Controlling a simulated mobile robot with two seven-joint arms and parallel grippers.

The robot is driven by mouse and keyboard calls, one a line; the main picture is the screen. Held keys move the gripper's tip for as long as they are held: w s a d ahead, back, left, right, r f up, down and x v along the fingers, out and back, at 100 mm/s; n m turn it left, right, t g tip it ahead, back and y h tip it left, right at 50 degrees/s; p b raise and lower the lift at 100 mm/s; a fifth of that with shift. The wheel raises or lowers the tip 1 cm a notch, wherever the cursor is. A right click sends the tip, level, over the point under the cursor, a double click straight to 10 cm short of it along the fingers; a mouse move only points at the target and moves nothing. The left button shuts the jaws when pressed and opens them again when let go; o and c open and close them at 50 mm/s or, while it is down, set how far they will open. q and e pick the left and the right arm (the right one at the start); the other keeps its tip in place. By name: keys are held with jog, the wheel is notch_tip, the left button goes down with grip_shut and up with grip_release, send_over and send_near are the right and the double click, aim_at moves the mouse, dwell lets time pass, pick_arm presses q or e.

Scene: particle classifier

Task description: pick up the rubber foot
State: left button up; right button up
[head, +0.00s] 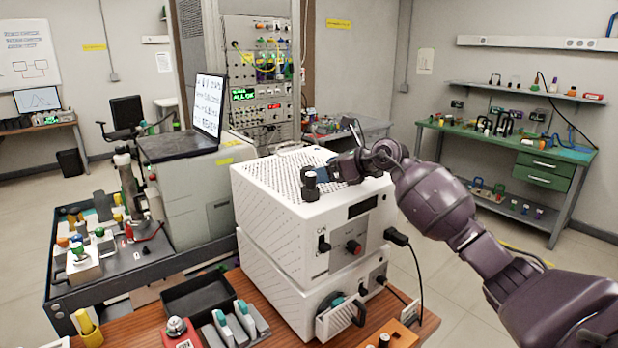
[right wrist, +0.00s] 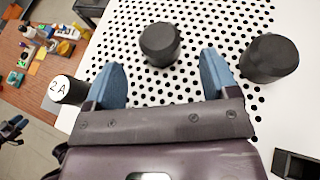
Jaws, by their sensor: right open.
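A black cylindrical rubber foot (right wrist: 160,43) stands on the white perforated top of an instrument (right wrist: 193,18). In the right wrist view it lies just beyond and between my open blue fingertips, apart from both. A dark foot shows at the left of my right gripper (head: 322,171) in the head view (head: 310,187). My right gripper (right wrist: 160,72) is open and empty, low over the top, coming in from the right. A second black foot (right wrist: 270,57) stands to the right of the fingers, outside them.
A black cylinder with a white end marked 2 A (right wrist: 68,88) juts at the instrument's edge. The white instrument (head: 290,220) stands on a wooden table with a black tray (head: 198,295). A laptop (head: 207,105) stands on a grey box behind, at the left.

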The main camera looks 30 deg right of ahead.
jog(key=b+x, duration=0.1)
jog(key=x, duration=0.4)
jog(key=shift+w+r+b, duration=0.15)
jog(key=shift+r+b, duration=0.1)
jog(key=shift+b, duration=0.1)
jog(key=shift+r, duration=0.1)
